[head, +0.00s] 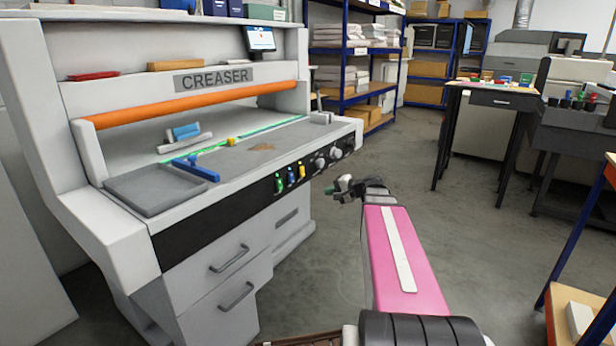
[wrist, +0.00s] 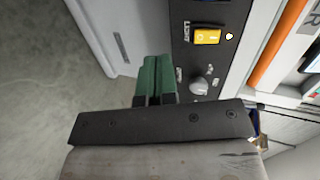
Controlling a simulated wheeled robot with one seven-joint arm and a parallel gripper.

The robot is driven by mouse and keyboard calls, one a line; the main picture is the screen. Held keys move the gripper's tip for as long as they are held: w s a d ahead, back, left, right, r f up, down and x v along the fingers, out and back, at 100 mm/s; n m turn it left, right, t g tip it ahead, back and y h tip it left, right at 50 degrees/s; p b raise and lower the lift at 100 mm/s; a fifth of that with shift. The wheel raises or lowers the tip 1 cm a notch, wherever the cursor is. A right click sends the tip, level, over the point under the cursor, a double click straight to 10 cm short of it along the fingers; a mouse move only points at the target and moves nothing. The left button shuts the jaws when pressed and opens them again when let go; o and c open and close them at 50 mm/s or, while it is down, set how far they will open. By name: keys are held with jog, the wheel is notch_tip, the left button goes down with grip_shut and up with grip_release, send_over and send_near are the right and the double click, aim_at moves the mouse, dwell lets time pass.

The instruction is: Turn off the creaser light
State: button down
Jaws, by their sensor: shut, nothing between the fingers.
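The creaser (head: 212,78) is a large grey machine at the left of the head view. Its black front panel (head: 215,205) carries a green, a blue and a yellow switch, then knobs to the right. The yellow switch (head: 301,172) also shows in the wrist view (wrist: 207,37), beside the word LIGHT, with a small lit yellowish lamp (wrist: 229,37) next to it. My gripper (head: 335,190) is in front of the panel's right part, apart from the switch. In the wrist view its green fingers (wrist: 153,62) are shut and empty, left of the panel and below the switch.
A round knob (wrist: 199,87) is on the panel near my fingers in the wrist view. A grey tray (head: 155,190) and blue tool (head: 195,168) lie on the creaser's bed. Drawers with handles (head: 227,258) are below. The floor (head: 400,160) to the right is clear.

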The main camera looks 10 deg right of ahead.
aim_at(303, 175)
jog(key=d+r, duration=0.1)
jog(key=w+d+r+t, duration=0.1)
jog(key=r, duration=0.1)
jog(key=d+r+m+t, duration=0.1)
jog(key=shift+w+d+r+y, duration=0.15)
jog(key=shift+w+r+y, duration=0.15)
jog(key=shift+w+y, duration=0.1)
jog(key=x, duration=1.4)
jog(key=shift+w+f, duration=0.1)
jog(key=shift+w, duration=0.15)
jog(key=shift+s, duration=0.1)
